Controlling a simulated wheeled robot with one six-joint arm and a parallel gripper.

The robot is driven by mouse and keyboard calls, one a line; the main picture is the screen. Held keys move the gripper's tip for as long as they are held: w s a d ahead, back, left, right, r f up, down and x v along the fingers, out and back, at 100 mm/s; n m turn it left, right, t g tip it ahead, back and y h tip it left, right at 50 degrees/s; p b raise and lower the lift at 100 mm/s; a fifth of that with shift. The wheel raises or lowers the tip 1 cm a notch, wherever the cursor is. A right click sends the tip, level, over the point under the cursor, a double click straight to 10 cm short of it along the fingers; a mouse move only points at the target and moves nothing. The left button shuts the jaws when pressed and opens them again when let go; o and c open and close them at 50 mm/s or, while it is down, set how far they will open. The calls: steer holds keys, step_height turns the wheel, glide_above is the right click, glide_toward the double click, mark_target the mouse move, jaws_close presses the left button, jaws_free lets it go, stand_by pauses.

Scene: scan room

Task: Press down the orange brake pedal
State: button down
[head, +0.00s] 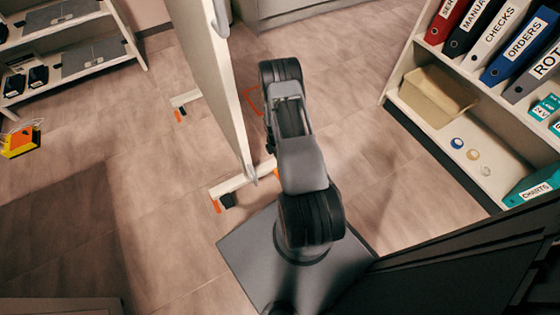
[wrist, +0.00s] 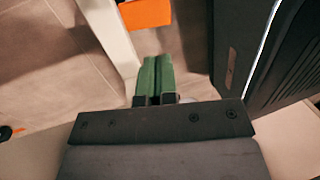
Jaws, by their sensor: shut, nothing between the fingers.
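An orange pedal (wrist: 146,13) shows at the top of the wrist view, cut off by the frame edge, beside a white foot bar (wrist: 112,38). My gripper (wrist: 157,58) has green fingers that lie together with nothing between them. Its tips point toward the pedal and appear a little short of it in the picture; I cannot tell the height gap. In the head view, orange pedals show at the front foot (head: 216,206) and back foot (head: 179,115) of the white panel (head: 205,65). A bit of orange (head: 276,174) shows beside my arm, which hides my gripper there.
The panel stands close to the left of my arm. A shelf (head: 440,130) with binders and a cardboard box (head: 432,97) stands on the right. Another shelf (head: 70,72) and an orange-yellow item (head: 20,143) are at the left.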

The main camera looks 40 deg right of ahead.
steer(key=b+x, duration=0.4)
steer(key=x, duration=0.8)
steer(key=shift+f+b, duration=0.2)
steer(key=shift+b, duration=0.1)
steer(key=shift+s, duration=0.1)
